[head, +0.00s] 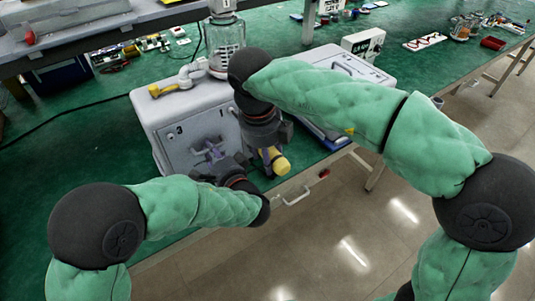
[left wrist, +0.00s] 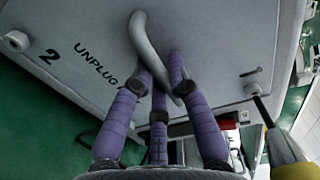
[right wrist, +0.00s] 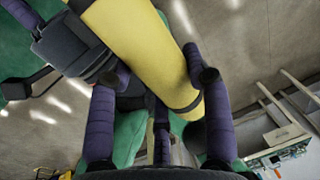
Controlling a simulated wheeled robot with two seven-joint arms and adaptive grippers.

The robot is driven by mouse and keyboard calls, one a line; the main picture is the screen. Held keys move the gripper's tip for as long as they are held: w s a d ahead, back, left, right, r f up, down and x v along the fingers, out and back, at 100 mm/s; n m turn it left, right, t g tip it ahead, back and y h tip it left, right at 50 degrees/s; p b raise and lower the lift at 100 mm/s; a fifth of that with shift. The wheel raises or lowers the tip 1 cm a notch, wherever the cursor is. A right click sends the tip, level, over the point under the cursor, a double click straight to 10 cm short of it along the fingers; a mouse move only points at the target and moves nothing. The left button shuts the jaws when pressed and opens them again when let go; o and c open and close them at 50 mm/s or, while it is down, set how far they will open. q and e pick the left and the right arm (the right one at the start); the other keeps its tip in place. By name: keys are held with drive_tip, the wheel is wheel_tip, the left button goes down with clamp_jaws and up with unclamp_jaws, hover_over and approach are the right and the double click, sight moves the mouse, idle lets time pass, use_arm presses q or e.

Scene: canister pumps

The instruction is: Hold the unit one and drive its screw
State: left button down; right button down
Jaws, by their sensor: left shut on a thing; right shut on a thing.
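The unit, a pale grey box (head: 185,125), stands on the green table with dark markings on its front face. My left gripper (head: 213,158) is shut on the curved grey handle on that face. The handle (left wrist: 143,40) also shows in the left wrist view, near printed "2" and "UNPLUG". My right gripper (head: 268,150) is shut on a yellow-handled screwdriver (head: 280,164), in front of the unit's right side. The handle fills the upper right wrist view (right wrist: 140,45). In the left wrist view, the driver's thin shaft (left wrist: 266,112) reaches a small pale fitting (left wrist: 252,88) on the face; exact contact is unclear.
A clear canister (head: 227,45) and a pale pipe (head: 191,72) stand at the unit's back. Another pale box (head: 372,77) stands to the right, partly behind my right arm. A blue tray (head: 332,143) lies between. The floor in front is clear.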

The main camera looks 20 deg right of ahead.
sight(279, 166)
idle(0.7)
drive_tip(key=shift+s+d, duration=0.25)
drive_tip(key=shift+s, duration=0.5)
drive_tip(key=shift+s+d, duration=0.25)
drive_tip(key=shift+s, duration=0.55)
drive_tip(key=shift+s+d, duration=0.25)
drive_tip(key=shift+s, duration=0.5)
use_arm(q)
drive_tip(key=c, duration=1.1)
unclamp_jaws()
drive_tip(key=v, duration=1.2)
